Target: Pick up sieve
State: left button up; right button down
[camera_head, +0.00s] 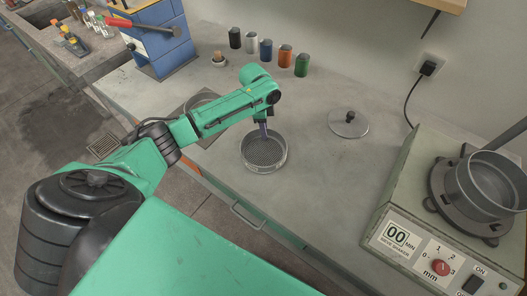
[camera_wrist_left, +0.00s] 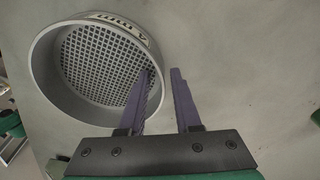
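A round metal sieve (camera_head: 262,155) with a mesh bottom lies flat on the grey bench, near its front edge. It also shows in the left wrist view (camera_wrist_left: 95,65), with printed lettering on its rim. My left gripper (camera_head: 263,133) comes down at the sieve's far rim. In the left wrist view its two purple fingers (camera_wrist_left: 162,92) are apart, one over the inside of the sieve and one outside, with the rim wall between them. I cannot tell whether either finger touches the rim. My right gripper is not in view.
A sieve shaker (camera_head: 405,235) with a metal pan (camera_head: 487,182) stands at the right. A round lid (camera_head: 348,124) lies behind the sieve to the right. Several coloured jars (camera_head: 266,51) line the back, with a blue box (camera_head: 160,42) at back left. The bench right of the sieve is clear.

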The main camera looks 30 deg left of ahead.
pick_arm(q)
grip_shut()
jog(key=shift+r, duration=0.1)
dwell(1.1)
